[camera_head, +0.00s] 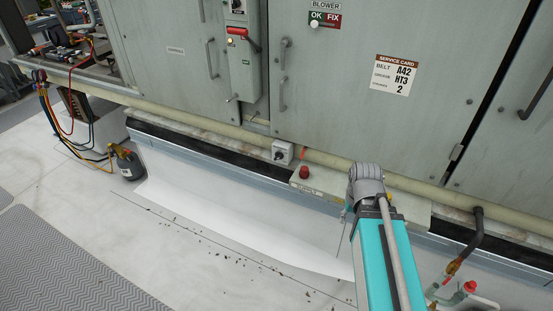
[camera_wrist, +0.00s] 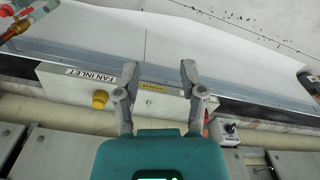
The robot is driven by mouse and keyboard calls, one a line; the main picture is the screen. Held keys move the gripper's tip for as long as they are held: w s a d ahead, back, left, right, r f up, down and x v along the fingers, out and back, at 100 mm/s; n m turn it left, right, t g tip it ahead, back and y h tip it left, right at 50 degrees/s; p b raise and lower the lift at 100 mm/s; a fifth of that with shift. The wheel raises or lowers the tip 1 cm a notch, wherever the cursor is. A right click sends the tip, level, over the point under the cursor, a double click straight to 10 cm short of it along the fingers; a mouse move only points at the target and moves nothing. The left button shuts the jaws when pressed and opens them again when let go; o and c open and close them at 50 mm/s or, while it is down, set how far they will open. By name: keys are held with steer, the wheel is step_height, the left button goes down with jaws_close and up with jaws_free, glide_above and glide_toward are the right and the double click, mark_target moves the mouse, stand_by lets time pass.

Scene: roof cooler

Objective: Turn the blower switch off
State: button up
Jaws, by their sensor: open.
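A small grey switch box (camera_head: 283,152) with a dark rotary knob sits on the ledge below the cabinet doors. A similar box with a black knob (camera_wrist: 229,128) shows at right in the wrist view. A taller grey switch box (camera_head: 244,70) with a red-topped handle (camera_head: 238,32) is on the cabinet front. I cannot read a blower label on either box. The word BLOWER stands above an OK/FIX plate (camera_head: 325,19) on a door. My gripper (camera_wrist: 160,72) is open and empty, its fingers apart over a pale panel; its fingers are not clear in the head view.
The pale panel (camera_wrist: 60,88) carries a FAN INLET label and a yellow knob (camera_wrist: 100,98). A red button (camera_head: 304,172) is right of the small switch box. A pipe (camera_head: 470,240) and red valve handle (camera_head: 470,286) are at lower right. The floor at lower left is mostly clear.

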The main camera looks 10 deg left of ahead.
steer(key=w+a+f+m+t+y+b, duration=0.1)
steer(key=w+a+f+t+b, duration=0.2)
steer(key=w, duration=0.5)
steer(key=w+a+f+m+y+b, duration=0.1)
steer(key=w+a+f+b, duration=0.2)
steer(key=w, duration=0.5)
steer(key=m+t+y+b, duration=0.4)
steer(key=b, duration=0.1)
glide_toward(280, 157)
steer(key=shift+v, duration=1.1)
steer(key=shift+s+a+f+b, duration=0.1)
steer(key=shift+s+f+b, duration=0.05)
steer(key=shift+f+b, duration=0.15)
steer(key=shift+w+b+x, duration=0.2)
steer(key=shift+b+x, duration=4.2)
steer(key=shift+x, duration=2.3)
steer(key=shift+r, duration=0.15)
jaws_close()
steer(key=shift+w+r, duration=0.1)
